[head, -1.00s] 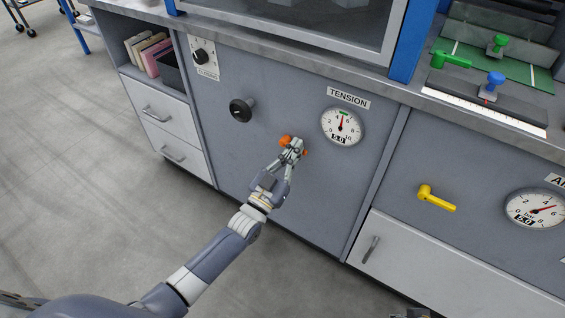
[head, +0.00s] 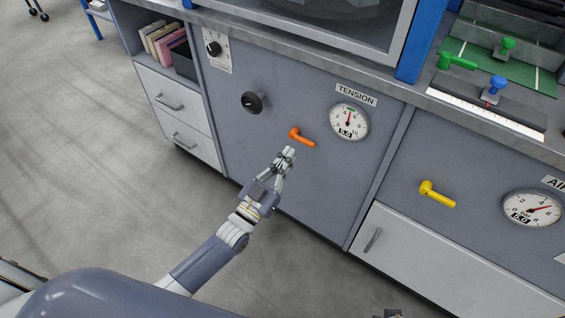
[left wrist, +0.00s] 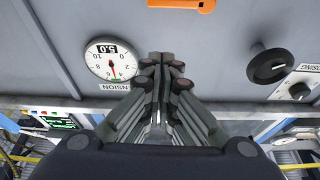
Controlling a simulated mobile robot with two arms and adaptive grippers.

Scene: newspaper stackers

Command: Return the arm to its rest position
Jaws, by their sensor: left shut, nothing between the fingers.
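My left gripper (head: 289,153) is shut and empty. It is just below and to the left of an orange lever handle (head: 302,137) on the grey cabinet front, apart from it. In the left wrist view the shut fingers (left wrist: 165,62) fill the middle, and the orange lever (left wrist: 182,4) is at the top edge, partly cut off. The TENSION gauge (head: 348,121) is to the right of the lever, its red needle pointing up near a green mark; it also shows in the left wrist view (left wrist: 110,60).
A black knob (head: 252,102) sticks out left of the lever. A yellow lever (head: 436,194) and another gauge (head: 532,208) are at the right. White drawers (head: 163,95) are at the left. The floor (head: 80,190) left of my arm is clear.

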